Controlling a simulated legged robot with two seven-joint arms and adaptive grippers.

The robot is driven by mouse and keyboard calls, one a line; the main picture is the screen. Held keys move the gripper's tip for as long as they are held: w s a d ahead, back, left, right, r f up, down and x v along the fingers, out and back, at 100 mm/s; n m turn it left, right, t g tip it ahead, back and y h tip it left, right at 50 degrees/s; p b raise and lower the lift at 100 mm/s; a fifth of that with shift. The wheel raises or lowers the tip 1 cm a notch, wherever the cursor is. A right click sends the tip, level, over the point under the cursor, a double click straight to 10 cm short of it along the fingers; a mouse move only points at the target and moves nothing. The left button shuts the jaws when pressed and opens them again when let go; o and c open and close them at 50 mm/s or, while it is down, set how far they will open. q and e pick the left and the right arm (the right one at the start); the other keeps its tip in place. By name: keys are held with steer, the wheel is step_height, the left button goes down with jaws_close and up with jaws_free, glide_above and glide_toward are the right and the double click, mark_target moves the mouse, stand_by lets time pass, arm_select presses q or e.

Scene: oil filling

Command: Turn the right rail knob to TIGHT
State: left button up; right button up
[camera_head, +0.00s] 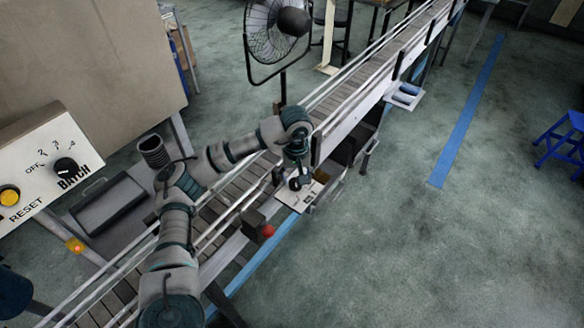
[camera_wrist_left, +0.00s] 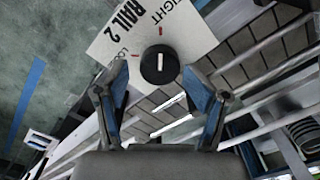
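The right rail knob (camera_wrist_left: 159,66) is a round black knob with a white line. It sits on a white plate (camera_wrist_left: 110,42) printed "RAIL 2", with "TIGHT" at upper right and a partly hidden "LO..." label at lower left. In the left wrist view the white line runs roughly up and down, toward a red mark near TIGHT; another red mark is near "LO...". My left gripper (camera_wrist_left: 163,84) is open, one blue-padded finger on each side of the knob; contact cannot be told. In the head view my left gripper (camera_head: 298,181) is over the plate (camera_head: 310,194). My right gripper is not in view.
The conveyor (camera_head: 225,205) with metal rails runs diagonally beneath my left arm. A dark block with a red ball (camera_head: 267,231) is at its near side. A BATCH panel (camera_head: 40,165) is at left, and a fan (camera_head: 272,35) stands behind.

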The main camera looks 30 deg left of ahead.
mark_target(292, 181)
arm_select(q)
step_height(292, 181, up, 11)
steer(key=a, duration=0.1)
steer(key=shift+s+a, duration=0.15)
steer(key=shift+s, duration=0.05)
steer(key=shift+d+r, duration=0.15)
steer(key=shift+d, duration=0.1)
